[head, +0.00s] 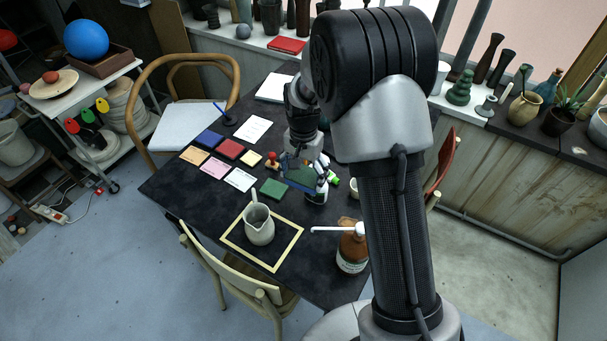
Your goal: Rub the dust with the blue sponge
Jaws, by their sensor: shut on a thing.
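My gripper (304,176) is low over the right part of the dark table (185,205), partly behind my own arm. It is shut on a dark, bluish flat block (298,178) that looks like the blue sponge. At this size I cannot tell whether the block touches the table top. A flat blue square (209,139) lies farther left on the table, beside a red square (230,148). I cannot make out the dust; the area under and behind my gripper is hidden.
A green square (272,188), a wooden stamp (271,161) and coloured cards (213,168) lie left of my gripper. A grey pitcher (259,226) stands inside a yellow frame (232,243). A brown pump bottle (352,252) stands at the near right. Chairs surround the table.

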